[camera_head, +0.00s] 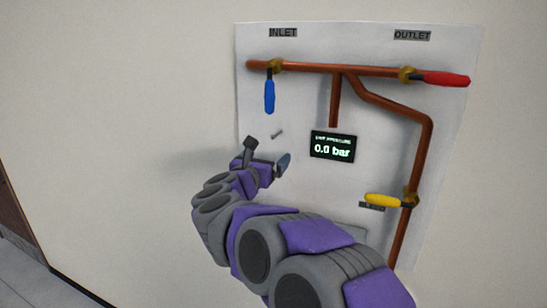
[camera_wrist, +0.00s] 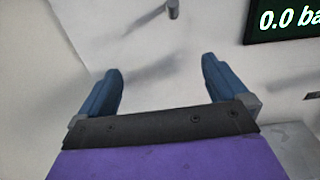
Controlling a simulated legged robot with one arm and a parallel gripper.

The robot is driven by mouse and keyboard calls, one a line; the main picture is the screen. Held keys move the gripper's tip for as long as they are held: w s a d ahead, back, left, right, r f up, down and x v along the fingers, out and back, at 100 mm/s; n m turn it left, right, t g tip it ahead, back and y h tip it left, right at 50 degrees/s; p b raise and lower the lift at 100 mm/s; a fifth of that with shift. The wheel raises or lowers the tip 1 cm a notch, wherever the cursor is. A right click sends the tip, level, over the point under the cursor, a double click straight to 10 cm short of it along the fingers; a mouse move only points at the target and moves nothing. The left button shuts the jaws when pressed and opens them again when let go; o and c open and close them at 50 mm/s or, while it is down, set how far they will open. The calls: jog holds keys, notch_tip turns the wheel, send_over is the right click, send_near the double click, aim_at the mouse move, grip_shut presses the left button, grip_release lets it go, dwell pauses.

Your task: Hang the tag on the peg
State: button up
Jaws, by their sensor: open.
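A short grey peg (camera_head: 277,134) sticks out of the white panel, left of the pressure display. It also shows at the top of the wrist view (camera_wrist: 172,8), beyond and between my fingers. My gripper (camera_head: 281,161) is just below the peg in the head view. In the wrist view my gripper (camera_wrist: 161,78) has its two blue fingers wide apart, with nothing between them. I cannot make out the tag in either view; my arm hides part of the lower panel.
The white panel (camera_head: 300,45) carries copper pipes (camera_head: 335,69), a blue handle (camera_head: 269,96), a red handle (camera_head: 446,79) and a yellow handle (camera_head: 383,200). The display (camera_head: 332,146) reads 0.0 bar, close right of my gripper. The wall to the left is bare.

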jog(key=s+a+r+n+t+y+b, duration=0.1)
jog(key=s+n+y+b, duration=0.1)
jog(key=s+n+y, duration=0.4)
jog(key=s+a+r+n+t+y+b, duration=0.15)
jog(key=s+n, duration=0.25)
jog(key=s, duration=0.5)
jog(key=s+a+f+n+g+y+b, duration=0.2)
jog(key=s+f+n+g+y, duration=0.15)
jog(key=f+n, duration=0.35)
jog(key=s+a+f+n+g+y+b, duration=0.25)
jog(key=f+n+g, duration=0.2)
jog(key=n, duration=0.55)
jog(key=s+d+f+n+g+h+b, duration=0.15)
jog(key=s+d+f+n+g, duration=0.3)
jog(key=s+d+f, duration=0.55)
jog(key=s+d+f+n+g+h+b, duration=0.1)
jog(key=s+d+f+n+g+h, duration=0.25)
jog(key=s+d+f+n, duration=0.5)
jog(key=s+d+f+g+h+b, duration=0.1)
jog(key=s+d+f+g+h, duration=0.1)
jog(key=s+d+f+g, duration=0.3)
jog(key=s+d+f, duration=0.3)
jog(key=s+d, duration=0.2)
jog(key=s, duration=0.2)
jog(key=shift+h, duration=0.35)
